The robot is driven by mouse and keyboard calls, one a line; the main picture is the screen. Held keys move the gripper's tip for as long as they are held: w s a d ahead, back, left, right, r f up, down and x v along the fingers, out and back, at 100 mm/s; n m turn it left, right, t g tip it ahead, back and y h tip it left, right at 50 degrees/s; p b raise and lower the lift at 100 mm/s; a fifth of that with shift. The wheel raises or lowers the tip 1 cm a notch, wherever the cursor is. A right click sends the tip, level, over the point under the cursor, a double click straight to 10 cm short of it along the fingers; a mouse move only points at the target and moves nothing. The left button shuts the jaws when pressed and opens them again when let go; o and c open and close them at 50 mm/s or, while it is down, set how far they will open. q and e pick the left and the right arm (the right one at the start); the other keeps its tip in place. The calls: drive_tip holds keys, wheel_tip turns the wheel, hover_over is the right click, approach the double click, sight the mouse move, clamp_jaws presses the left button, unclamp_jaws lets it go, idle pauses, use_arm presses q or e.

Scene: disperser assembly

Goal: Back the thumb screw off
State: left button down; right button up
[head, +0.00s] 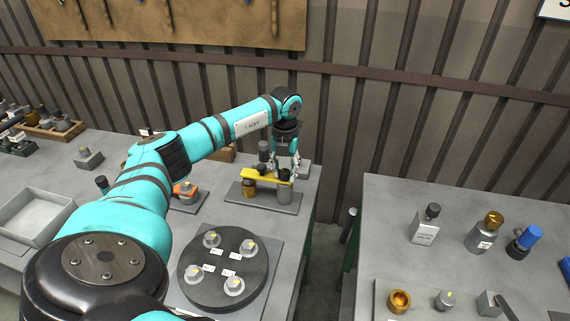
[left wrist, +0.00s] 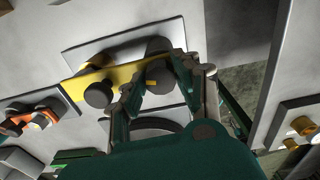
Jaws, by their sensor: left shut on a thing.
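A yellow clamp bar (head: 262,175) lies across a fixture on a grey base plate (head: 262,203). A dark knob (head: 260,168) stands on the bar's middle; it also shows in the left wrist view (left wrist: 98,94). The thumb screw (head: 284,174) is a dark knob at the bar's right end, above a grey cylinder (head: 285,191). My left gripper (head: 286,169) points down over that end, its fingers closed around the thumb screw. In the left wrist view the fingers (left wrist: 158,76) partly hide the screw, which has a yellow mark. My right gripper is out of view.
A dark round turntable (head: 222,282) with several small fittings is in front of the fixture. An orange part (head: 185,189) sits left of it. A grey tray (head: 32,218) is far left. A gap separates this table from the right table (head: 390,220), which holds bottles.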

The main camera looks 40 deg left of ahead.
sight(285, 171)
use_arm(q)
drive_tip(key=shift+w+a+r+n, duration=0.1)
drive_tip(key=shift+n, duration=0.4)
drive_tip(key=c, duration=1)
unclamp_jaws()
drive_tip(key=shift+o, duration=0.2)
wheel_tip(285, 171, up, 12)
